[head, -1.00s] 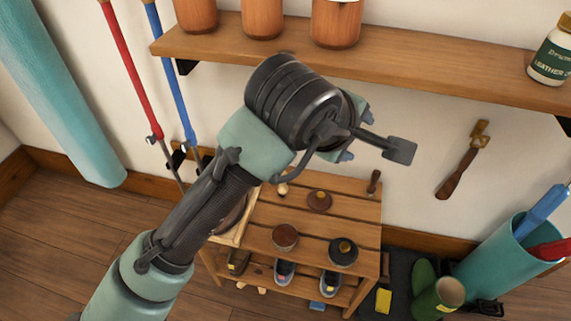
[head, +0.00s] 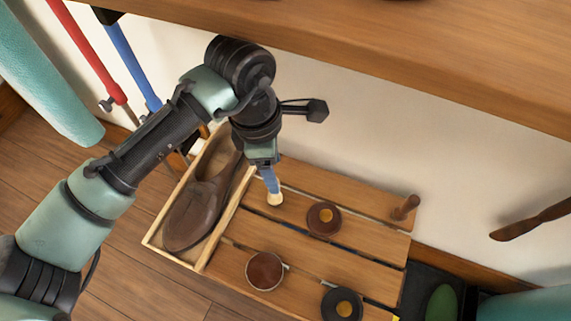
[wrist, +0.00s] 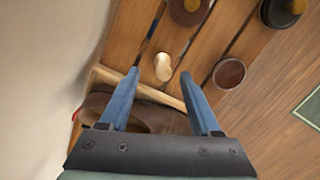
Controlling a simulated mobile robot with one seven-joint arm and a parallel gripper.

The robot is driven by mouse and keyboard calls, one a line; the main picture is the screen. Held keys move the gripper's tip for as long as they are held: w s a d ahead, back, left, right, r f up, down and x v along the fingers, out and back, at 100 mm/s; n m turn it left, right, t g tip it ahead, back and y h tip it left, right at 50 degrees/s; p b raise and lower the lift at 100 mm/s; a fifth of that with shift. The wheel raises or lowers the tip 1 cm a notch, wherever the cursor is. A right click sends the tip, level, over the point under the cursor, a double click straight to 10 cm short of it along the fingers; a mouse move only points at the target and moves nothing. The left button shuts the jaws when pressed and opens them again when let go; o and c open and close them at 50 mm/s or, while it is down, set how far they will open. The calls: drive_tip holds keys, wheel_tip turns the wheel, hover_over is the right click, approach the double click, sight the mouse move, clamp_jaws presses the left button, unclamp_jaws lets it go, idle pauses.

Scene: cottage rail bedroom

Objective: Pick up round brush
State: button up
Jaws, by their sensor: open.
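A small pale, knob-topped piece (head: 275,199), which I take to be the round brush, stands on the slatted wooden rack, beside the tray. In the wrist view its rounded pale top (wrist: 163,67) shows just beyond and between the fingertips. My gripper (head: 271,184) points down right above it, with blue fingers that partly hide it in the head view. In the wrist view my gripper (wrist: 159,73) is open with nothing held between the fingers. I cannot tell whether a finger touches the brush.
A wooden tray (head: 210,262) with a brown shoe (head: 193,212) is at left. Round tins, brown (head: 323,219), open brown (head: 265,271) and black (head: 342,304), share the rack (head: 300,238) with an upright wooden handle (head: 405,207). A wall shelf (head: 400,50) overhangs behind.

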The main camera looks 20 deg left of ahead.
drive_tip(key=shift+w+f, duration=0.15)
drive_tip(key=shift+f, duration=0.1)
drive_tip(key=f+b, duration=0.3)
drive_tip(key=f, duration=0.1)
drive_tip(key=s+f+b, duration=0.1)
drive_tip(key=f+b, duration=0.1)
drive_tip(key=f, duration=0.1)
drive_tip(key=shift+d+b, duration=0.25)
drive_tip(key=shift+b, duration=0.05)
drive_tip(key=shift+w+r, duration=0.1)
clamp_jaws()
